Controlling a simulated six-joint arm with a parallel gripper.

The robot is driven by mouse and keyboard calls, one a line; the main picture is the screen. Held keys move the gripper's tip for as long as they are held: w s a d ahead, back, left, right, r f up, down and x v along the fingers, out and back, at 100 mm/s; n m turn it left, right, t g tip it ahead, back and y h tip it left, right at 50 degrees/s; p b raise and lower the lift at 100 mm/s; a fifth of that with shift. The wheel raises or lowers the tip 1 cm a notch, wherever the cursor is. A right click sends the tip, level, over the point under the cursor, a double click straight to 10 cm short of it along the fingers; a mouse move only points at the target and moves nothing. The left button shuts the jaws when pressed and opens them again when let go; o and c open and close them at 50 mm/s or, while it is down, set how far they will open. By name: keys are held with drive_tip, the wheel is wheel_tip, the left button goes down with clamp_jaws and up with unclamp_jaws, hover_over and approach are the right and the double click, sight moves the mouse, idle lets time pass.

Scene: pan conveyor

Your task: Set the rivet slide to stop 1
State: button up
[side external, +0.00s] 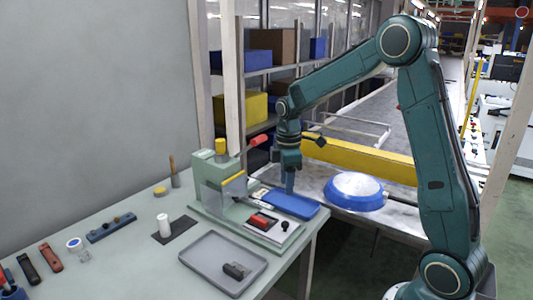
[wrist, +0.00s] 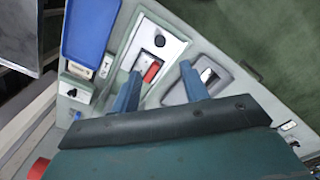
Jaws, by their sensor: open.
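A red block (side external: 263,220) sits on a pale plate (side external: 285,237) on the green base of the bench machine (side external: 217,180). It looks like the rivet slide, but no stop numbers can be read. In the wrist view, the red block (wrist: 151,72) lies along a dark slot in the white plate (wrist: 174,48), with a black round knob (wrist: 159,40) beyond it. My gripper (side external: 289,190) is over the blue tray area. In the wrist view my gripper (wrist: 160,82) is open, its fingers apart and empty, with the red block showing between them. Their height above it is unclear.
A blue tray (side external: 290,204) lies beside the plate. A grey tray (side external: 200,267) holding a dark block stands at the front. A red-ended lever (side external: 259,141) sticks out from the machine near my wrist. A blue round pan (side external: 354,190) lies on the conveyor.

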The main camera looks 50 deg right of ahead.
sight(285, 223)
wheel_tip(285, 223, down, 13)
drive_tip(key=shift+f, duration=0.15)
idle(0.5)
clamp_jaws()
